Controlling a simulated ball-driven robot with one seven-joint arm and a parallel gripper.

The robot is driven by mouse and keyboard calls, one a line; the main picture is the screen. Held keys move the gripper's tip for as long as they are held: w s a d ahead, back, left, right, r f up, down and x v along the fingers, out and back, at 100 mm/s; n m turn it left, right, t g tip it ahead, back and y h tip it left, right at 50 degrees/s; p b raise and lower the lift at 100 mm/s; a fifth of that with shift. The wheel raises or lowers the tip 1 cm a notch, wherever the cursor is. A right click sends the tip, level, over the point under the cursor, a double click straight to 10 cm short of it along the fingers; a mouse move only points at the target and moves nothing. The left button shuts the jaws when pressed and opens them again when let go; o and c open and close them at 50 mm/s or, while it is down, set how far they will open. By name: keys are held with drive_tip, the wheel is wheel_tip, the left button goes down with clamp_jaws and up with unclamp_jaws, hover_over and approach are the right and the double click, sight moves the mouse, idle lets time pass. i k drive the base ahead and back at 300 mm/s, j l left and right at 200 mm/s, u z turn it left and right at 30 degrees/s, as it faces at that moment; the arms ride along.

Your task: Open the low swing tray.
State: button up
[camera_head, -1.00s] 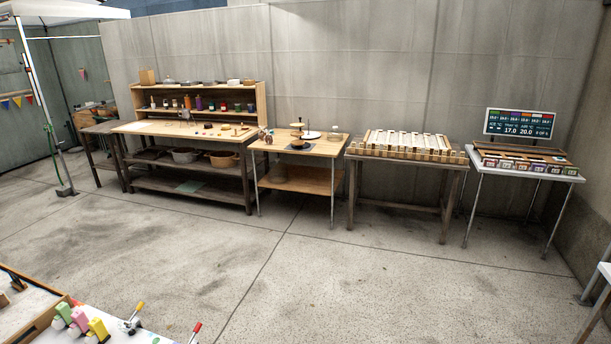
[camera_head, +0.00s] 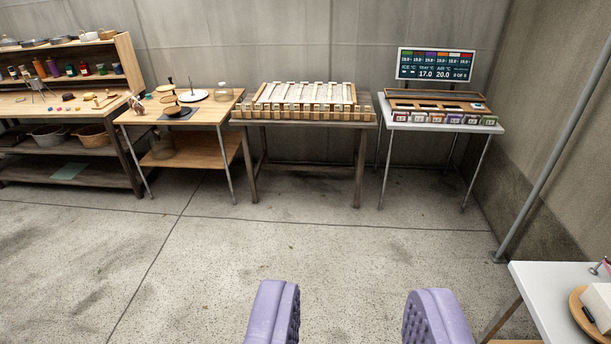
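My gripper (camera_head: 355,290) shows at the bottom of the view as two purple padded fingers. They are wide apart, with only bare floor visible between them, so it is open and empty. I cannot make out a low swing tray for certain in this view. The tables along the wall are well ahead of the gripper, and nothing touches its fingers.
Along the back wall stand a wooden workbench (camera_head: 62,107), a small wooden table (camera_head: 205,115), a table with a slatted wooden rack (camera_head: 305,96) and a white table (camera_head: 442,127) below a display screen (camera_head: 435,65). A white-topped table (camera_head: 540,290) is close at right. Central floor is clear.

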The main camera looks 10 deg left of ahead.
sight(173, 109)
drive_tip(key=i+u, duration=0.2)
drive_tip(key=i, duration=0.3)
drive_tip(key=i+u, duration=0.2)
drive_tip(key=i, duration=0.25)
drive_tip(key=i+l+u, duration=0.2)
drive_tip(key=i, duration=0.3)
drive_tip(key=i+u, duration=0.2)
drive_tip(key=i, duration=0.3)
drive_tip(key=i+l+u, duration=0.2)
drive_tip(key=i, duration=0.25)
drive_tip(key=i+u, duration=0.15)
drive_tip(key=i, duration=0.35)
drive_tip(key=i+u, duration=0.15)
drive_tip(key=i, duration=0.35)
drive_tip(key=i+u, duration=0.15)
drive_tip(key=i, duration=0.4)
drive_tip(key=i+l+u, duration=0.1)
drive_tip(key=i, duration=0.35)
drive_tip(key=i+l+u, duration=0.15)
drive_tip(key=i, duration=0.35)
drive_tip(key=i+l+u, duration=0.25)
drive_tip(key=i+l, duration=0.2)
drive_tip(key=i+l+u, duration=0.3)
drive_tip(key=i+l, duration=0.2)
